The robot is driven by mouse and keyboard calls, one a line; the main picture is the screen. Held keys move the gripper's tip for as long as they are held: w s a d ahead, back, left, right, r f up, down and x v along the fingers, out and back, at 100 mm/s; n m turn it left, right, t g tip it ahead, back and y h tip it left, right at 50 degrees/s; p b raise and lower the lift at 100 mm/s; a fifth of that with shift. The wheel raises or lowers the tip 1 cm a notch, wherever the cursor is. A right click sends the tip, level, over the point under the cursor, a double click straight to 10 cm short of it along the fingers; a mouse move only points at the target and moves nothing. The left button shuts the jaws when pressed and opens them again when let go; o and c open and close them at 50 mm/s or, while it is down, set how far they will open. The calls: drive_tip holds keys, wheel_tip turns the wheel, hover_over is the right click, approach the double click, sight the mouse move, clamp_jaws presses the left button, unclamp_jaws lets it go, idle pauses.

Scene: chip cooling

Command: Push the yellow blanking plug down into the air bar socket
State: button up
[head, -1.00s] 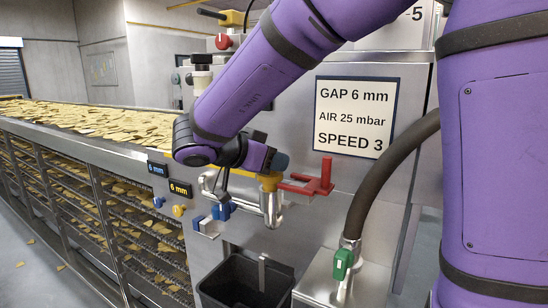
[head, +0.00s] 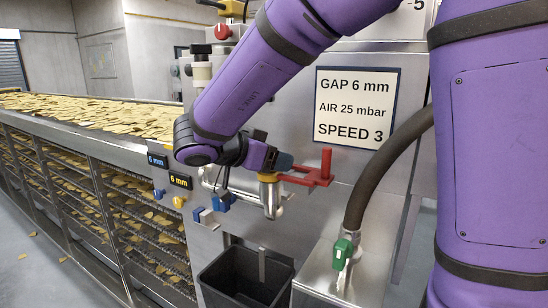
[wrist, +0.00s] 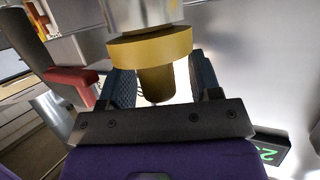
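The yellow blanking plug (head: 268,177) sits at the top of the metal air bar socket (head: 271,197) in the head view. In the wrist view its wide yellow collar (wrist: 150,47) lies against the metal socket (wrist: 142,14), and its narrower stem (wrist: 156,84) points toward my gripper. My gripper (wrist: 163,85) has one finger on each side of the stem, with a bright gap between stem and right finger. In the head view my gripper (head: 282,163) is right over the plug. How deep the plug sits is hidden.
A red bracket (head: 322,170) stands just right of the socket. Blue clamps (head: 221,203) and a yellow knob (head: 178,202) are to the left. A black bin (head: 245,280) is below. A dark hose (head: 378,180) with a green valve handle (head: 342,254) is on the right.

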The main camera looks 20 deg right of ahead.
drive_tip(key=v, duration=1)
drive_tip(key=shift+a, duration=0.35)
drive_tip(key=shift+s+r, duration=0.15)
